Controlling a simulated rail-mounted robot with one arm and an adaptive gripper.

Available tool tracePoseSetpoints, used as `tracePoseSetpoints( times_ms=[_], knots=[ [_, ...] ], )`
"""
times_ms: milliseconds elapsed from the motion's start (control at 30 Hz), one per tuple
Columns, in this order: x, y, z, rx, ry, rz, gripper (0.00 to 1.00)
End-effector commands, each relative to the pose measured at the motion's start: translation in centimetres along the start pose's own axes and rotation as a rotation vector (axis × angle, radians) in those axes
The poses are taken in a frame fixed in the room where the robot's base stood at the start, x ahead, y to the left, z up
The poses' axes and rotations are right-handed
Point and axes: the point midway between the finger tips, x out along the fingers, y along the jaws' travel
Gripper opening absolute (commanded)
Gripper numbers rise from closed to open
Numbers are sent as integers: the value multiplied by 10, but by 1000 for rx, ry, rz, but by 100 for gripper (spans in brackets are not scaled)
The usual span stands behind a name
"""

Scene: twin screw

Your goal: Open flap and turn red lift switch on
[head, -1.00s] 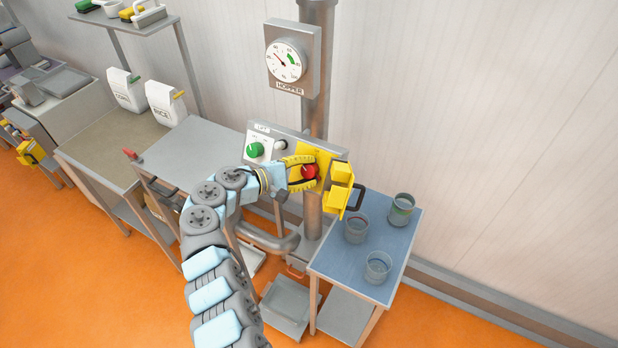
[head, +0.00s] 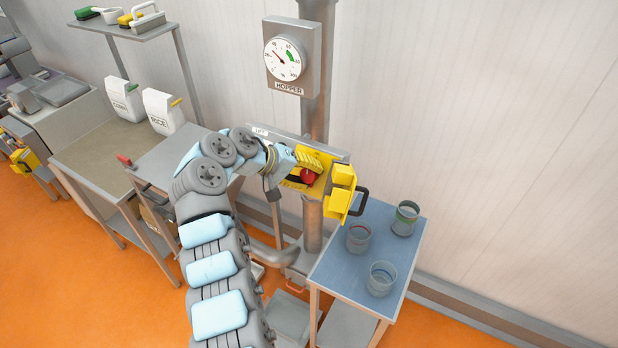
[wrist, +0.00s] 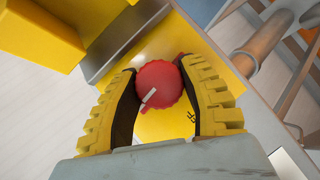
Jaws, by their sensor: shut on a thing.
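The red lift switch (head: 308,176) is a round knob on a yellow plate of the grey lift panel. In the wrist view the switch (wrist: 160,86) has a ridged rim and a white pointer mark slanting to the lower left. My gripper (head: 306,172) is shut on it; in the wrist view its yellow ridged fingers (wrist: 160,80) hold the knob from both sides. The yellow flap (head: 341,193) with its black handle stands open to the right of the switch. Part of the lettering on the plate is hidden by a finger.
A blue-topped table (head: 355,268) with several clear cups stands at right, below the flap. The hopper gauge (head: 289,57) hangs above the panel on a grey pipe. My arm covers most of the panel's left part. A bench with two white bags is at left.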

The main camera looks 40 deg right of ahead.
Motion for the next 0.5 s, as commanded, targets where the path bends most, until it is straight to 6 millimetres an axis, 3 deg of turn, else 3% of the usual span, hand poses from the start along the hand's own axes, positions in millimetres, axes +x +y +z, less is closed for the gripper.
tracePoseSetpoints(
  times_ms=[500],
  knots=[
    [1,-4,0,78,2,-59,6]
  ],
)
